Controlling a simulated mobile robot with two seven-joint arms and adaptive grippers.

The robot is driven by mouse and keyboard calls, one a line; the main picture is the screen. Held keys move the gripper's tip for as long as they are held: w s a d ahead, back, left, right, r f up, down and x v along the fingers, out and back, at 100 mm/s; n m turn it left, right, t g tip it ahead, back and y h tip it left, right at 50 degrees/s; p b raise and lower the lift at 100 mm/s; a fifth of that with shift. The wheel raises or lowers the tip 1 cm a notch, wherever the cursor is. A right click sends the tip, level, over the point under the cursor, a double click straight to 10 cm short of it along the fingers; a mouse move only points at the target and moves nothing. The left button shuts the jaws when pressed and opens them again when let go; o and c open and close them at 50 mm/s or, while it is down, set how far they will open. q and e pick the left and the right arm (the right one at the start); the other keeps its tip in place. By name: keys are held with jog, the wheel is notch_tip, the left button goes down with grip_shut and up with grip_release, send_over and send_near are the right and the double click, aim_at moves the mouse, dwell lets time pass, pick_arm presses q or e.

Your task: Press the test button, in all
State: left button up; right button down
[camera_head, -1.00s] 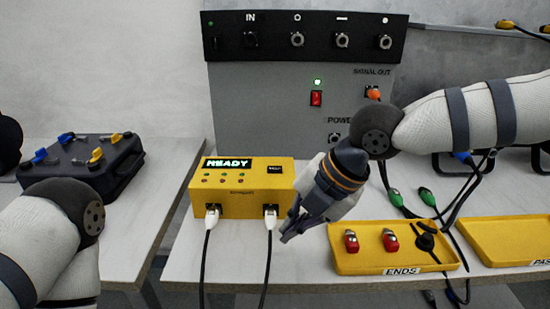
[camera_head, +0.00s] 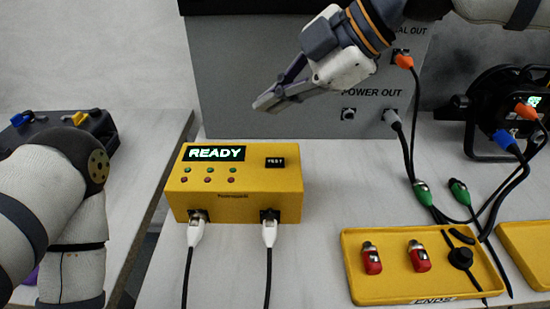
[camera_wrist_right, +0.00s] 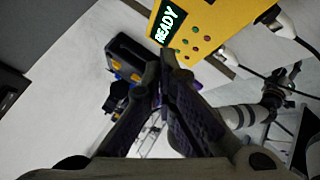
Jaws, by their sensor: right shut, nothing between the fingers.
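A yellow tester box (camera_head: 236,185) stands on the white table, its display (camera_head: 215,153) reading READY. A small black TEST button (camera_head: 275,162) sits on its top right. White plugs (camera_head: 196,228) with black cables are in both front sockets. My right gripper (camera_head: 262,105) is shut and empty, above and behind the box, apart from the button. In the right wrist view the shut fingers (camera_wrist_right: 163,85) show beside the box (camera_wrist_right: 220,25); the button is hard to make out there. My left arm is at the left edge; its gripper is out of view.
A grey panel (camera_head: 250,90) with POWER OUT sockets stands behind. A yellow ENDS tray (camera_head: 390,290) with red connectors (camera_head: 371,258) lies at right. Green connectors and loose cables lie behind it. A black case (camera_head: 95,133) sits on the left table. The white table between box and tray is clear.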

jog(key=b, duration=0.2)
send_over(274, 165)
notch_tip(274, 165, down, 6)
jog(key=shift+w+f, duration=0.1)
jog(key=shift+f, duration=0.05)
pick_arm(q)
jog(key=shift+g, duration=0.7)
jog(key=shift+s+f, duration=1.45)
jog(key=shift+f, duration=0.1)
pick_arm(e)
jog(key=shift+f, duration=1.05)
jog(key=shift+f, duration=0.2)
pick_arm(q)
jog(key=shift+w+r, duration=0.25)
jog(key=shift+r, duration=0.05)
pick_arm(e)
jog(key=shift+f, duration=0.25)
